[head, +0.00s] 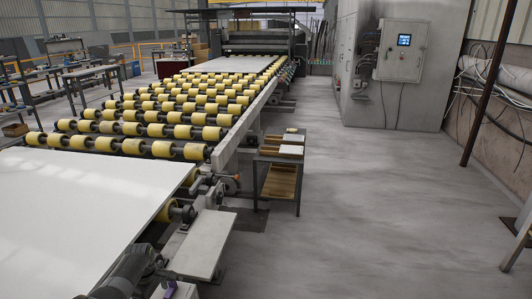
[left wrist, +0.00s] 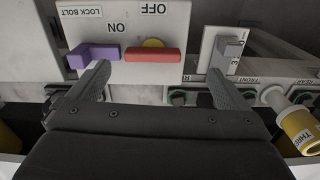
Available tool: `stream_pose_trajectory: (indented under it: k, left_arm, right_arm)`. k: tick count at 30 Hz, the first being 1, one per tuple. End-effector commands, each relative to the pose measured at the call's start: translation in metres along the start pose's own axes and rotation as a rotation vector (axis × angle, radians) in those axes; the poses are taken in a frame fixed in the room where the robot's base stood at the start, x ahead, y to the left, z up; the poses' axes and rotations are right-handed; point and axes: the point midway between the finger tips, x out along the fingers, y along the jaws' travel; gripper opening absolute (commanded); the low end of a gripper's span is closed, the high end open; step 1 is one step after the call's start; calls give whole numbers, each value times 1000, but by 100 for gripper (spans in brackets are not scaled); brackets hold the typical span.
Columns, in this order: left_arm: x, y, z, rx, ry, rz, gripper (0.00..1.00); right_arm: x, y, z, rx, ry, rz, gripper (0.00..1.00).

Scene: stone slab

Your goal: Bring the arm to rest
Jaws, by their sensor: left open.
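My left gripper (left wrist: 161,68) is open in the left wrist view, its two dark fingers apart with nothing between the tips. Beyond it is a white panel (left wrist: 85,30) marked LOCK BOLT, ON and OFF, with the lettering upside down. A purple handle (left wrist: 93,55) is near the left fingertip and a red bar (left wrist: 153,55) is between the fingers in the picture; I cannot tell whether either is touched. A yellow round part (left wrist: 153,43) shows behind the red bar. In the head view my left arm is at the bottom, by a small purple piece (head: 170,292). My right gripper is not in view.
A grey switch (left wrist: 232,50) and a yellow cylinder (left wrist: 301,131) are at the right of the wrist view. A white slab (head: 75,205) lies on the yellow roller line (head: 160,117). A small cart (head: 280,170) stands beside it.

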Motion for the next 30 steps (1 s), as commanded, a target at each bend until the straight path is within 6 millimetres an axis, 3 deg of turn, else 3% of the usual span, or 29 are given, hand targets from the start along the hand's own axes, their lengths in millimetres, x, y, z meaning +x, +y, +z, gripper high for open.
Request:
stream_pose_trajectory:
  k: [7, 15, 23, 30]
  left_arm:
    - [34, -39, 24, 287, 38, 22, 98]
    - [48, -98, 57, 596, 85, 54, 98]
    - [35, -166, 90, 856, 139, 89, 98]
    - [0, -234, 116, 1063, 205, 115, 98]
  right_arm:
    - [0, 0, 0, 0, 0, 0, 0]
    - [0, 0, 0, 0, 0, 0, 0]
    - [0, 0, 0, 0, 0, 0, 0]
    - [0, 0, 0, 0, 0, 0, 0]
